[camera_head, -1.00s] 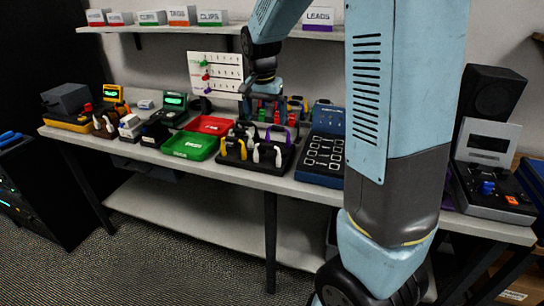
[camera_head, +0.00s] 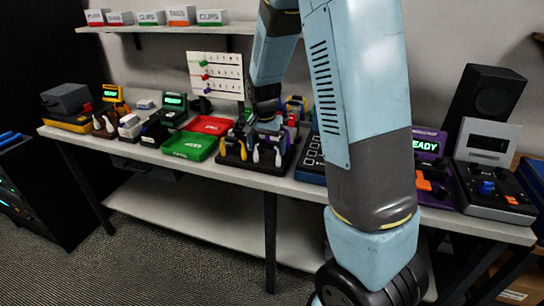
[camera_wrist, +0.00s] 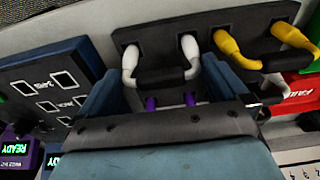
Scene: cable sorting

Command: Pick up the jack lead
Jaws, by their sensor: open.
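A black rack (camera_head: 262,168) on the bench holds several U-shaped leads with coloured ends. I cannot tell from markings which one is the jack lead. My gripper (camera_head: 268,124) is over the rack, pointing down. In the wrist view, my gripper (camera_wrist: 160,84) is open, a finger on each side. A lead with white ends and a dark middle (camera_wrist: 160,76) shows between the fingers, near their tips; contact cannot be told. Purple ends (camera_wrist: 151,103) show closer to the palm. A yellow-ended lead (camera_wrist: 236,50) lies to the right, outside the fingers.
A green tray (camera_head: 189,146) and a red tray (camera_head: 209,125) stand left of the rack. A blue panel with dark squares (camera_head: 309,165) is close on the right. A shelf (camera_head: 160,28) hangs above the bench.

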